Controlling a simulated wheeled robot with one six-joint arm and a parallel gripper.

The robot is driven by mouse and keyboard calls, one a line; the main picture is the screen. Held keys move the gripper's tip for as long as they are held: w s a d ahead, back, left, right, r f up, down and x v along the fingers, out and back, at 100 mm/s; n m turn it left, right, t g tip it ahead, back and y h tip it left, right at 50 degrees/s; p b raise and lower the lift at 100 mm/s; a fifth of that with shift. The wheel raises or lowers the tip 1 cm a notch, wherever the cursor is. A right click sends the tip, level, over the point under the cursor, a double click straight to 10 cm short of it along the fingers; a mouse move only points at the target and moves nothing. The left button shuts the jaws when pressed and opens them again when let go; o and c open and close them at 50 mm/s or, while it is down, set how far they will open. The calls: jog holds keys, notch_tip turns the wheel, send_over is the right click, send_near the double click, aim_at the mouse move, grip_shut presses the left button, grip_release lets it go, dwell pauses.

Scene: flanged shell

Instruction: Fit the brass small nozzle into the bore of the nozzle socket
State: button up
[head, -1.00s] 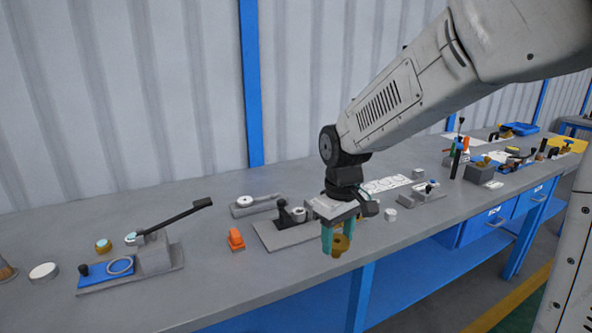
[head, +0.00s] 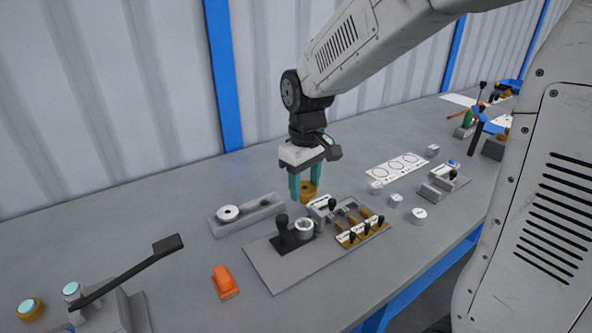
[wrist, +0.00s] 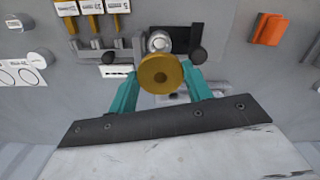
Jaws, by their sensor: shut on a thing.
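My gripper (head: 306,190) has teal fingers and is shut on the brass small nozzle (head: 309,190), a round flanged piece. In the wrist view the nozzle (wrist: 160,74) shows its round face with a small central mark, between the fingers. What I take for the nozzle socket (head: 305,226) is a pale metal ring with a round opening, on a grey plate beside a black toggle clamp. In the head view the nozzle is above and behind it, apart from it. In the wrist view the socket (wrist: 159,41) shows just beyond the nozzle, its lower edge partly hidden.
An orange block (head: 225,282) lies left of the plate. A grey block with a white disc (head: 228,213) is behind left. Small pale cylinders (head: 396,200) stand to the right.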

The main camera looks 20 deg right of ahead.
aim_at(305, 203)
jog(key=shift+w, duration=0.1)
dwell(0.3)
jog(key=shift+f, duration=2.9)
jog(key=shift+f, duration=0.95)
jog(key=shift+r, duration=0.25)
jog(key=shift+r, duration=0.45)
jog(key=shift+f, duration=0.65)
jog(key=o, duration=1.2)
jog(key=shift+d, duration=0.1)
